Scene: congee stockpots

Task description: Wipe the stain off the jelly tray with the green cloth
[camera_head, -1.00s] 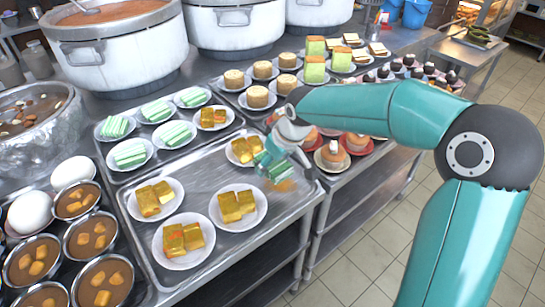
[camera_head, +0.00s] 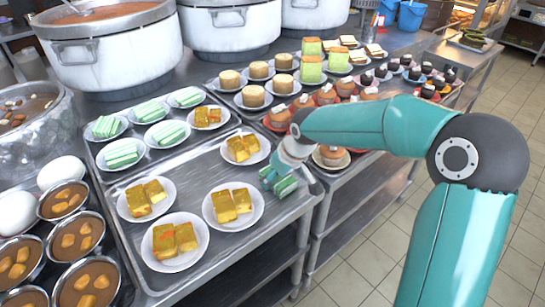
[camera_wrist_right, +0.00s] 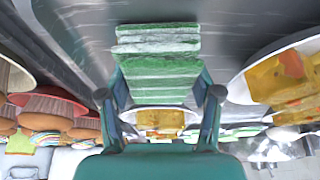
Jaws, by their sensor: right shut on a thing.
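The jelly tray (camera_head: 190,180) is a shiny metal tray with white plates of yellow-orange jelly pieces. My right gripper (camera_head: 279,180) is over the tray's right edge, shut on the green cloth (camera_head: 287,187), which is low at the tray surface. In the right wrist view the striped green and white cloth (camera_wrist_right: 158,72) lies between the fingers of my right gripper (camera_wrist_right: 160,105) and sticks out past them, against bare metal. No stain shows on the visible tray surface; what lies under the cloth is hidden. My left gripper is not in view.
A jelly plate (camera_head: 246,149) is close to the gripper's left, and another plate (camera_head: 233,206) is nearer the front. Red plates of cakes (camera_head: 277,118) stand behind the forearm. Large white pots (camera_head: 110,55) line the back. Bowls of brown dessert (camera_head: 75,234) stand at left.

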